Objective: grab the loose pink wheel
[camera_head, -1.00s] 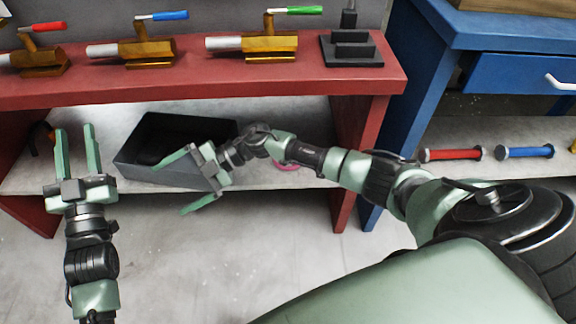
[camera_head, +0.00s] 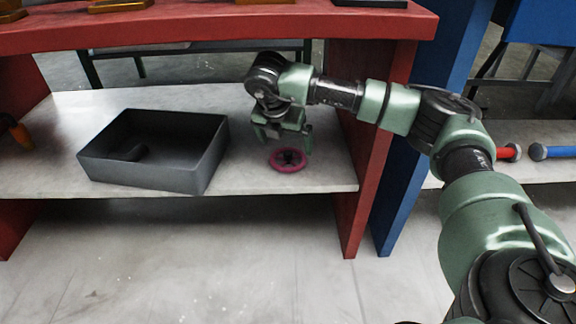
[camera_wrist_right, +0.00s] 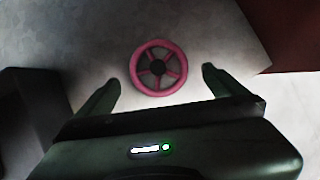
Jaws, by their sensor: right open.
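The pink wheel (camera_head: 288,160) lies flat on the light lower shelf, to the right of the dark grey bin. In the right wrist view the wheel (camera_wrist_right: 158,68) shows its spokes and dark hub, between and just beyond my fingertips. My right gripper (camera_head: 282,143) points down above the wheel, open and empty; its two fingers (camera_wrist_right: 160,82) stand apart on either side of the wheel. The wheel is not held. My left gripper is not in view.
The grey bin (camera_head: 190,180) stands close to the left, with a dark item inside. The red bench leg (camera_head: 355,190) rises to the right, and the red bench top (camera_head: 200,28) hangs above. The shelf's front edge is close to the wheel.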

